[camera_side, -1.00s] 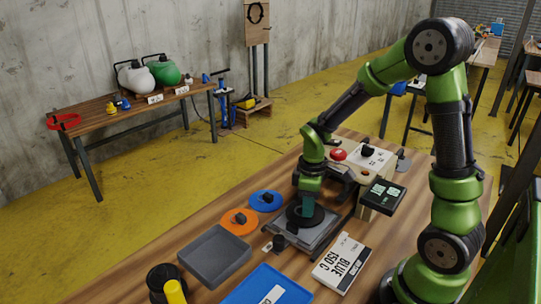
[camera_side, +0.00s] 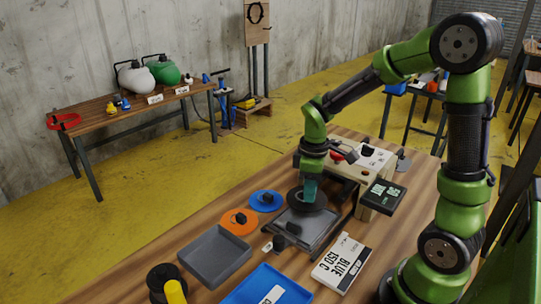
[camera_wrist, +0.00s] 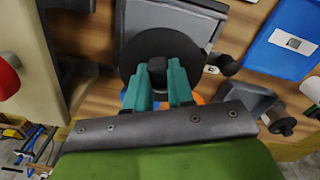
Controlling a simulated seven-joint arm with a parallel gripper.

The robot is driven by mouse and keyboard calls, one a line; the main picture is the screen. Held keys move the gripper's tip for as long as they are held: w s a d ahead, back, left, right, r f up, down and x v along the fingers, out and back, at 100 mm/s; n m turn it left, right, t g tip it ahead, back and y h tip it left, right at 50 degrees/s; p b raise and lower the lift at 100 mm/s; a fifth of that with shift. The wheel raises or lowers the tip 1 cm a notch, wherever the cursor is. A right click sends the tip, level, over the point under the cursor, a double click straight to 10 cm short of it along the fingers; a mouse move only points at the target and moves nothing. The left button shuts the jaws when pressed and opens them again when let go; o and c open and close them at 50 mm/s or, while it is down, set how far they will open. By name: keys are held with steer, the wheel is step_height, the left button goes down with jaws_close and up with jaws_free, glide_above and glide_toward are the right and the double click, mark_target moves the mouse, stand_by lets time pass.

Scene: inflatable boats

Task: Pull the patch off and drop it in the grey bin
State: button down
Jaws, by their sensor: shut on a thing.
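My gripper (camera_side: 310,190) has teal fingers, shut on the dark knob of a round black disc (camera_side: 307,203). The disc appears to be the patch and is held over the back part of a grey plate (camera_side: 305,233) at the press. Whether it is fully clear of the plate I cannot tell. In the wrist view the knob sits between the fingers (camera_wrist: 158,80), with the black disc (camera_wrist: 150,48) beyond and the plate (camera_wrist: 165,14) behind it. The grey bin (camera_side: 200,272), a shallow open tray, stands to the left of the plate and looks empty.
An orange disc (camera_side: 238,221) and a blue disc (camera_side: 266,201), each with a dark knob, lie behind the bin. A blue tray (camera_side: 245,293) is in front. A "BLUE 130 C" sign (camera_side: 341,263) and a press with a display (camera_side: 382,197) stand to the right.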

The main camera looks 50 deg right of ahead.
step_height(320, 180, up, 5)
steer(key=shift+r, duration=0.1)
steer(key=w+a, duration=0.7)
steer(key=a, duration=0.2)
glide_above(218, 259)
step_height(218, 259, down, 8)
steer(key=shift+f, duration=2.25)
steer(key=shift+f, duration=1)
steer(key=shift+c, duration=0.6)
jaws_free()
